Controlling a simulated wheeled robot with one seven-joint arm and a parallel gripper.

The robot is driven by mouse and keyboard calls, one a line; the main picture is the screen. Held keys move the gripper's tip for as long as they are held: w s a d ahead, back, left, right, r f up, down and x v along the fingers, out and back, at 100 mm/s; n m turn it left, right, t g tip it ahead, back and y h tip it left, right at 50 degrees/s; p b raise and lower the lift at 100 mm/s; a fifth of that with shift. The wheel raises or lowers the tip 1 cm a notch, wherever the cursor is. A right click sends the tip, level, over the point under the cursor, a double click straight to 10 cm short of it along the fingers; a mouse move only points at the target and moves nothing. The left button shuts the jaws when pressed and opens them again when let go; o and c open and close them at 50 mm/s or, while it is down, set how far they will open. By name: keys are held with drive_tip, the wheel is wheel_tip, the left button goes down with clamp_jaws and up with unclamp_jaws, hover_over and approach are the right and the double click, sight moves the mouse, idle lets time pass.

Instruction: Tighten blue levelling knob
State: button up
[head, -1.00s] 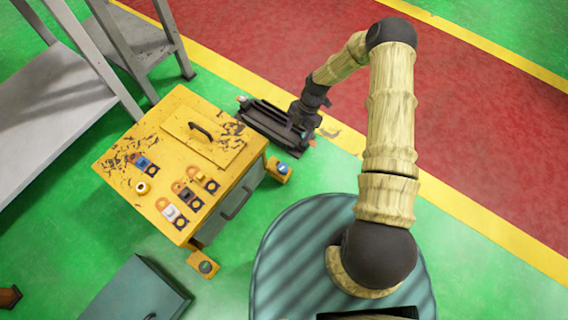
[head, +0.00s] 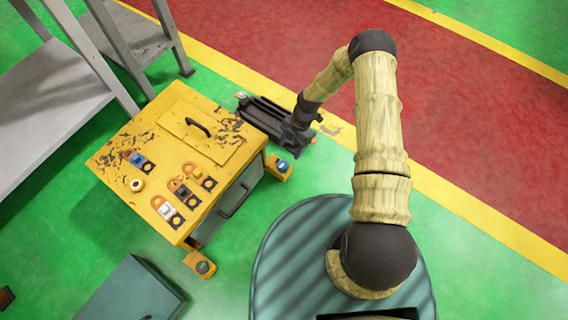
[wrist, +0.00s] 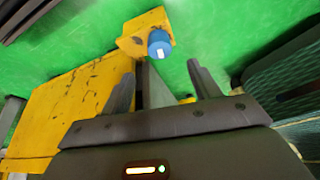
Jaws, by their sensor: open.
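The blue levelling knob (head: 283,166) sits on a yellow foot bracket (head: 279,174) low at the right side of the yellow cabinet (head: 160,104). In the wrist view the blue knob (wrist: 159,42) has a small white mark, and its yellow bracket (wrist: 133,38) is beside it. My gripper (wrist: 161,66) is open and empty, its two fingers spread below the knob in the picture, with the knob between and beyond their tips. No contact shows. In the head view my dark gripper (head: 265,115) is beyond the knob, near the cabinet's back right corner; its fingertips are hard to make out.
Several switches and knobs (head: 170,208) are on the cabinet top. Another foot (head: 200,264) with a dark knob is at the cabinet's front. A grey-green box (head: 135,290) stands in front, and grey shelving (head: 60,95) at the left. Green floor (head: 310,172) is clear right of the knob.

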sight(283, 164)
drive_tip(key=b+x, duration=0.3)
drive_tip(key=x, duration=0.5)
drive_tip(key=shift+f, duration=0.3)
drive_tip(key=c, duration=1)
